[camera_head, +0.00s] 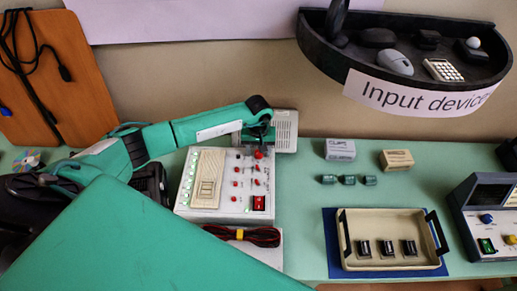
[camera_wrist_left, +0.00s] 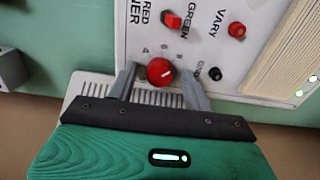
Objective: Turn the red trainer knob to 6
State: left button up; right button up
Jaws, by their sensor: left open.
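The white trainer panel (camera_head: 222,183) lies on the green table in the head view, with several red controls. The red trainer knob (camera_wrist_left: 160,71) shows in the wrist view with numbers around it. Its white line points roughly right in that picture; the exact number it meets is hard to tell. My left gripper (camera_wrist_left: 160,82) is open, with one finger on each side of the knob; whether they touch it is unclear. In the head view my left gripper (camera_head: 258,136) is over the panel's far right corner and partly covers the knob. My right gripper is out of view.
A red toggle (camera_wrist_left: 171,20) and a small red button (camera_wrist_left: 237,30) are near the knob. A grey speaker-like box (camera_head: 285,131) stands behind the panel. Red and black cables (camera_head: 258,236) lie in front. A cream tray (camera_head: 386,221) stands to the right.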

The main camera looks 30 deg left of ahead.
pick_arm(q)
jog(key=c, duration=0.9)
jog(key=shift+c, duration=0.3)
jog(key=shift+f+n+b, duration=0.15)
jog(key=shift+n+b, duration=0.55)
jog(key=shift+b, duration=0.3)
jog(key=n+b, duration=0.2)
jog(key=shift+b, duration=0.3)
jog(key=n+b, duration=0.3)
jog(key=n, duration=0.1)
jog(key=shift+r+n+b, duration=0.2)
jog(key=shift+n+b, duration=0.4)
jog(key=shift+n, duration=0.1)
